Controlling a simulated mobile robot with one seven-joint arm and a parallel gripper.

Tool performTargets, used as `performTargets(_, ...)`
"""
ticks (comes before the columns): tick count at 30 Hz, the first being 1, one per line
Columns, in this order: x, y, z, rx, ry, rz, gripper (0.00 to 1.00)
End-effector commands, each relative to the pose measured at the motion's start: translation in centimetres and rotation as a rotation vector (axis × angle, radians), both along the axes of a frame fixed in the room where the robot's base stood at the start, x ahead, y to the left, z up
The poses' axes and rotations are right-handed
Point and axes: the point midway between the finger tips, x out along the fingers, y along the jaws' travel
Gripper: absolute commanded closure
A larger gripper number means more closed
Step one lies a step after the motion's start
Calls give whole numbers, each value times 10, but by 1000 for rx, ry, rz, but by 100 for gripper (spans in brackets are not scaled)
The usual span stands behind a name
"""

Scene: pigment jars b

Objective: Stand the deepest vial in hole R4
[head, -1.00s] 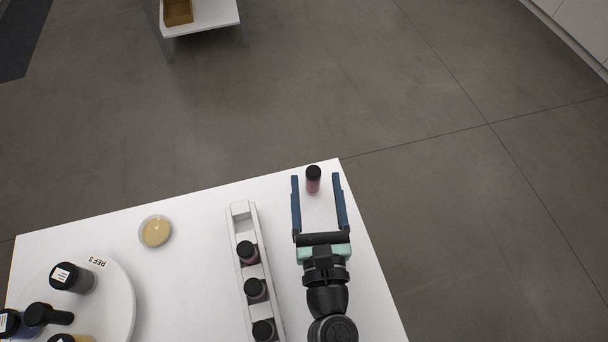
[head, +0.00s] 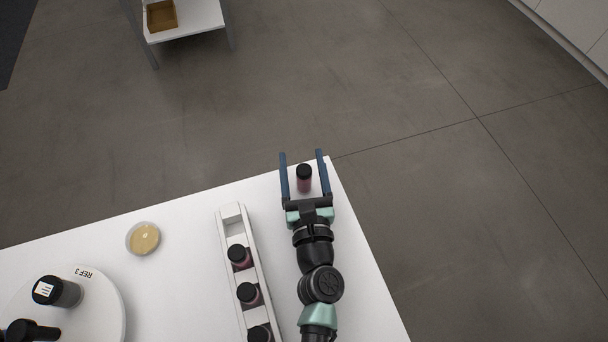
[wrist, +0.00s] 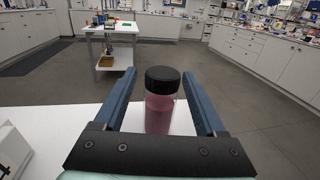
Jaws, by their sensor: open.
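A vial with a black cap and dark pink contents (head: 304,180) stands upright near the far corner of the white table. My gripper (head: 303,160) is open, with one blue finger on each side of this vial and gaps between. In the wrist view the same vial (wrist: 160,104) stands between the spread fingers (wrist: 162,90). A white rack (head: 232,212) stands left of my arm and holds several black-capped vials, such as one (head: 239,256) near its far part. The rack's far end looks empty. No hole label is readable.
A round white turntable (head: 108,310) marked REF 3 carries dark-capped jars at the left. A shallow dish (head: 143,238) with yellowish contents lies between it and the rack. The table's far and right edges are close to my gripper.

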Motion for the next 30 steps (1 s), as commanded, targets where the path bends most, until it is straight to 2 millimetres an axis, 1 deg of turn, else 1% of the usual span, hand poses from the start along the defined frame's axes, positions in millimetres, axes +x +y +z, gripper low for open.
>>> performTargets(6, 1, 0, -1, 0, 1, 0, 27)
performTargets(7, 1, 0, 0, 0, 1, 0, 31)
performTargets(11, 0, 0, 0, 0, 1, 0, 54)
performTargets(12, 0, 0, 0, 0, 1, 0, 61)
performTargets(14, 0, 0, 0, 0, 1, 0, 72)
performTargets(15, 1, 0, 0, 0, 1, 0, 79)
performTargets(17, 0, 0, 0, 0, 1, 0, 90)
performTargets(18, 0, 0, 0, 0, 0, 0, 97)
performTargets(19, 0, 0, 0, 0, 0, 0, 100)
performTargets(27, 1, 0, 0, -1, 0, 0, 100)
performTargets(30, 0, 0, 6, -1, -1, 0, 100)
